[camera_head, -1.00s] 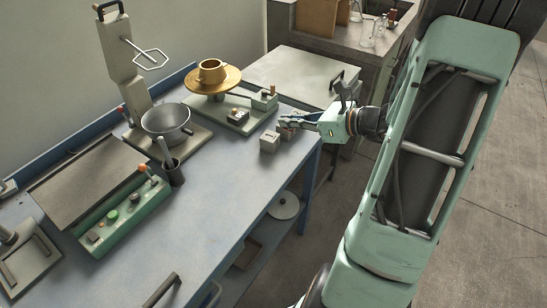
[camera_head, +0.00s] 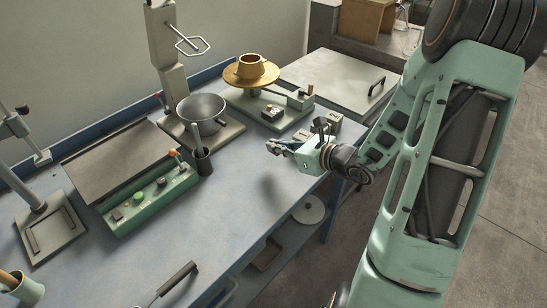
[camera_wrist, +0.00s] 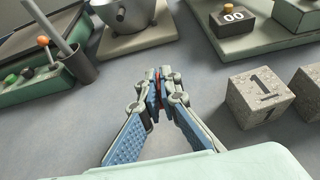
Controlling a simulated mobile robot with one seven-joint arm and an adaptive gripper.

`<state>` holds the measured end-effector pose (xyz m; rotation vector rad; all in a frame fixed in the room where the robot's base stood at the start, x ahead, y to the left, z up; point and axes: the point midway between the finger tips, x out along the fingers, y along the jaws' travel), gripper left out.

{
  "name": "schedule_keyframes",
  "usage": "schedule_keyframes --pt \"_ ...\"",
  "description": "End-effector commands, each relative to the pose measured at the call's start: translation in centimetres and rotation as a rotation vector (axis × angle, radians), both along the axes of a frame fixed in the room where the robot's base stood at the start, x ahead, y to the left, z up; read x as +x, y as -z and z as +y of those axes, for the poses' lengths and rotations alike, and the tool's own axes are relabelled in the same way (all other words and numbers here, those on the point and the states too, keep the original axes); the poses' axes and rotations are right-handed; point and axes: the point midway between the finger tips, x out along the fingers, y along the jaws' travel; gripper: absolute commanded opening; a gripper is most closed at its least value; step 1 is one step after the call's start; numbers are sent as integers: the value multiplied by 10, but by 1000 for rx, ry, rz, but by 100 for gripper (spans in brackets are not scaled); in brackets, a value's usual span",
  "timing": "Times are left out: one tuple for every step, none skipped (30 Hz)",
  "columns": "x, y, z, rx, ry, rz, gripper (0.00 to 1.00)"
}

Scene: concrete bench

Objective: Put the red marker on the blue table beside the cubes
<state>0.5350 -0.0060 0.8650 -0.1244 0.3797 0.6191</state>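My gripper (camera_head: 281,146) is over the blue table (camera_head: 225,205), a little above its top near the right edge. In the wrist view my gripper (camera_wrist: 160,88) has its fingertips nearly together, with a thin strip of red between them. This looks like the red marker (camera_wrist: 158,80), mostly hidden by the fingers. Two grey stone-like cubes sit to the right of the fingers: one marked 1 (camera_wrist: 260,97) and another (camera_wrist: 311,92) cut by the frame edge. In the head view a cube (camera_head: 333,117) shows behind my gripper, partly covered.
A green button panel (camera_head: 150,200), a dark cup (camera_head: 203,163) with a rod in it, and a grey bowl (camera_head: 200,108) stand left of my gripper. A scale-like device (camera_head: 268,120) stands behind. The table's front middle is clear.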

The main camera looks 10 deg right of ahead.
Motion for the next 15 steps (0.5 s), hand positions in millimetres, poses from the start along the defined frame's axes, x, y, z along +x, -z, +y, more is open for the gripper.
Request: schedule_keyframes --pt "0 6 4 2 -2 3 0" --pt "0 10 7 4 -2 4 0" --pt "1 16 9 3 -1 4 0" --pt "1 20 8 3 0 5 0" --pt "1 25 7 4 1 5 0" --pt "1 29 7 2 1 4 0" --pt "1 33 7 3 1 5 0" --pt "1 35 7 2 1 4 0" --pt "1 37 7 1 0 2 0" --pt "1 39 7 1 0 2 0" --pt "1 39 7 0 -1 2 0" --pt "1 39 7 0 -1 2 0" --pt "1 39 7 0 -1 2 0" --pt "1 39 7 0 -1 1 0" --pt "1 39 7 0 -1 1 0"
